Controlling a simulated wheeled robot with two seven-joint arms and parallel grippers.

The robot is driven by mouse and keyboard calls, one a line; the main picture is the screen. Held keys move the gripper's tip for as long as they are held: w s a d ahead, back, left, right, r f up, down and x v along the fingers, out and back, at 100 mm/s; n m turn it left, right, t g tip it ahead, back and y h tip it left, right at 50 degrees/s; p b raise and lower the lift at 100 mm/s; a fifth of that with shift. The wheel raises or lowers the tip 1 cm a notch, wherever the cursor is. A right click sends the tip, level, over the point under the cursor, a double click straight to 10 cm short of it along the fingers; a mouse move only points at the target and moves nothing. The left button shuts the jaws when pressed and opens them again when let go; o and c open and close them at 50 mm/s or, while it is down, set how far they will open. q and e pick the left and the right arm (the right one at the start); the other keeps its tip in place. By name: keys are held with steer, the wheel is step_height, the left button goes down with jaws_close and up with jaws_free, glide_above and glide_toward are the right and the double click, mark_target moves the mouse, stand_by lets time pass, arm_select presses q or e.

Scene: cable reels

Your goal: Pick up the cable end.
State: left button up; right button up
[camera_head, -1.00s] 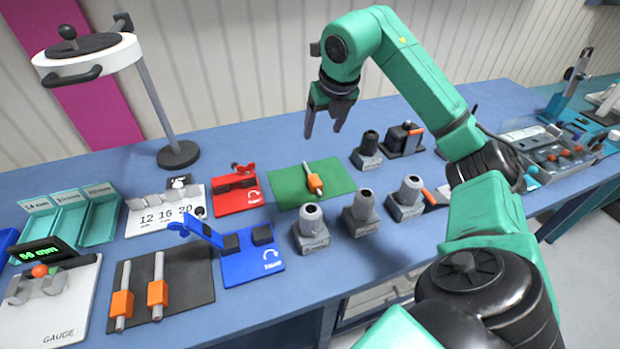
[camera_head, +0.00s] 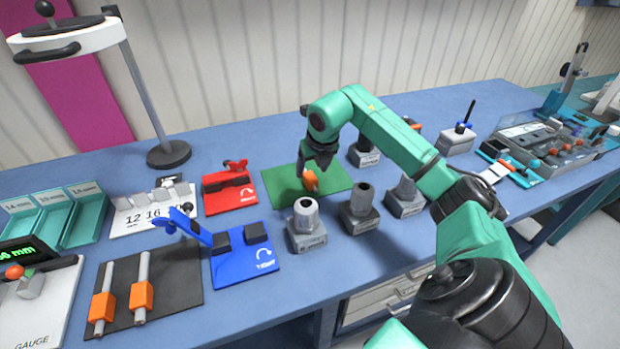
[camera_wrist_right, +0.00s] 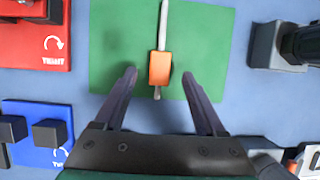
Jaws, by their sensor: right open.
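The cable end, a grey rod with an orange block (camera_head: 311,181), lies on the green mat (camera_head: 335,183). In the right wrist view the orange block (camera_wrist_right: 160,68) and its rod lie lengthwise, just beyond and between the fingertips. My right gripper (camera_head: 310,172) is above the mat, partly hiding the cable end in the head view. In the wrist view its two fingers (camera_wrist_right: 160,73) are spread apart with nothing held. Two more rods with orange blocks (camera_head: 120,297) lie on a black mat at the lower left. My left gripper is not in view.
A red clamp plate (camera_head: 230,195) and a blue clamp plate (camera_head: 245,259) stand left of the green mat. Several grey sockets (camera_head: 306,231) stand in front and to the right. A ring lamp (camera_head: 70,42) stands at the back left.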

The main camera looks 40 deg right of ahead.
mark_target(310, 176)
steer(key=x, duration=0.2)
steer(key=shift+w+f+p, duration=0.1)
steer(key=shift+f+p, duration=0.3)
steer(key=shift+w+d+f, duration=0.1)
steer(key=shift+w+f, duration=0.05)
steer(key=shift+f, duration=0.25)
jaws_close()
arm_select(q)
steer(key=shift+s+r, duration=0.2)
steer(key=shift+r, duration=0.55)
arm_select(e)
steer(key=shift+r, duration=0.1)
